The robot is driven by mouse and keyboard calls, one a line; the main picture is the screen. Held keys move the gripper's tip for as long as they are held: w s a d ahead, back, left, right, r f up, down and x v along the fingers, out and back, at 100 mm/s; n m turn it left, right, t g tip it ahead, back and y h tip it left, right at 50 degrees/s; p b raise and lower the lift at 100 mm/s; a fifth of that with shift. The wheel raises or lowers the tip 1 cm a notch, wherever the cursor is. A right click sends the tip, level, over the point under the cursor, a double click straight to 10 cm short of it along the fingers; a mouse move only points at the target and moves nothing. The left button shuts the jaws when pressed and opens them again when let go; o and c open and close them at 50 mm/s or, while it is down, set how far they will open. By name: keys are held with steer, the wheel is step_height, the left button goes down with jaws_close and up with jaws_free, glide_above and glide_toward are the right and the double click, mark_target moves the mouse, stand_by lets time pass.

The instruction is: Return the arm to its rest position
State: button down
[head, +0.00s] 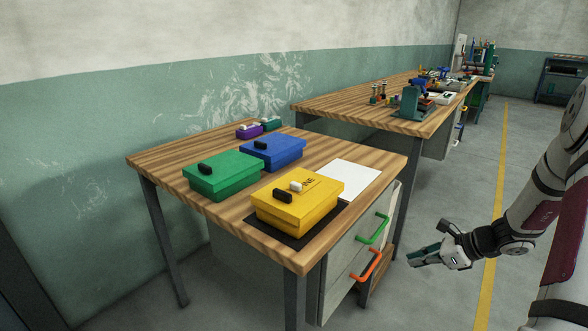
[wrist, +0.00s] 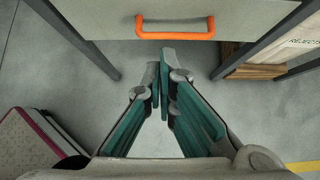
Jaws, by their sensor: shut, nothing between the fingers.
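My gripper (head: 426,255) is at the right of the head view, in the air beside the wooden table's (head: 300,257) front right side. It is apart from the drawers. In the wrist view, its two green fingers (wrist: 163,80) come together at the tips with nothing between them. My arm reaches down to it from the right edge of the head view.
The drawer unit has a green handle (head: 373,228) and an orange handle (head: 367,265); the orange handle (wrist: 176,28) lies just ahead in the wrist view. Yellow (head: 298,200), green (head: 222,174) and blue (head: 272,151) boxes stand on the table. The floor right of the table is open.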

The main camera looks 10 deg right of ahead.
steer(key=s+a+r+n+g, duration=0.35)
steer(key=a+r+n, duration=0.35)
steer(key=a+r, duration=0.35)
steer(key=s+a+r+n+g, duration=0.2)
steer(key=s+a+r+n, duration=0.3)
steer(key=a+r+n, duration=0.5)
steer(key=s+a+r+n+h, duration=0.25)
steer(key=s+n, duration=0.25)
steer(key=s, duration=0.6)
steer(key=s+a+r+n+h, duration=0.2)
steer(key=s+a+n+h, duration=0.3)
steer(key=s, duration=0.7)
step_height(320, 180, up, 18)
steer(key=d+n+t+y+p, duration=0.1)
steer(key=t+y+p, duration=0.1)
steer(key=p, duration=1.4)
steer(key=shift+d+t+p, duration=0.15)
steer(key=shift+t+p, duration=0.15)
steer(key=shift+t, duration=0.05)
